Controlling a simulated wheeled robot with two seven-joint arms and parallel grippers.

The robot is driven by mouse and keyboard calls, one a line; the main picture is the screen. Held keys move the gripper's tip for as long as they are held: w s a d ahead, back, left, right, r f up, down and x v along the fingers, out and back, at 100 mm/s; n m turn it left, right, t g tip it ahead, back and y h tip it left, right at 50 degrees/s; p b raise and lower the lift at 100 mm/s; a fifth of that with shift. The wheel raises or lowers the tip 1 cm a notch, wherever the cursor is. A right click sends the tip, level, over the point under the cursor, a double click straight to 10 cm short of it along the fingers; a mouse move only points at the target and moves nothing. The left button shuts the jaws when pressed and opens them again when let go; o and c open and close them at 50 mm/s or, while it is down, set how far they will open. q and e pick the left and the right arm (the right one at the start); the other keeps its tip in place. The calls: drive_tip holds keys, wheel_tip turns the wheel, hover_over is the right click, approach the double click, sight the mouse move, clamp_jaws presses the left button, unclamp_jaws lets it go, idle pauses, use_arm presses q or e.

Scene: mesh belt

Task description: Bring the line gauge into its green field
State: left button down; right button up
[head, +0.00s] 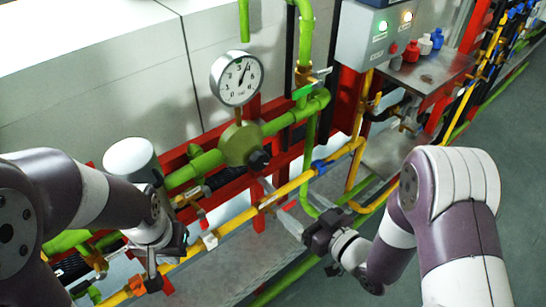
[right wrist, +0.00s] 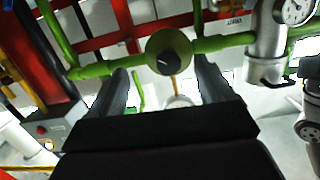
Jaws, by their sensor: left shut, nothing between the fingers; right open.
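The line gauge (head: 237,78) is a round white dial above a green valve body (head: 240,143). Its needle points up and slightly right; the green field is too small to make out surely. A black knob (head: 259,159) sits on the front of the valve body. My right gripper (head: 279,204) is open, below and right of the knob. In the right wrist view the knob (right wrist: 170,62) shows between the two fingers, beyond them, apart from both. My left gripper (head: 154,264) is shut and empty, low at the left by the yellow pipe.
Green pipes (head: 295,116), a yellow pipe (head: 285,188) and red frame bars surround the valve. A grey control box (head: 373,34) with lit lamps stands upper right, beside a metal shelf (head: 430,72) with small bottles. A white-topped cylinder (head: 130,158) is near my left arm. Floor is clear at right.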

sight(262, 164)
drive_tip(key=shift+t+y, duration=0.7)
drive_tip(key=w+a+r, duration=0.1)
drive_tip(key=w+a, duration=0.1)
drive_tip(key=w, duration=0.1)
drive_tip(key=w+a+r+p, duration=0.1)
drive_tip(key=w+a, duration=0.2)
drive_tip(key=w+a+r, duration=0.1)
drive_tip(key=w+a, duration=0.1)
drive_tip(key=w, duration=0.2)
drive_tip(key=shift+w+a+r, duration=0.1)
drive_tip(key=shift+a+r, duration=0.05)
drive_tip(key=shift+a, duration=0.2)
drive_tip(key=c, duration=1)
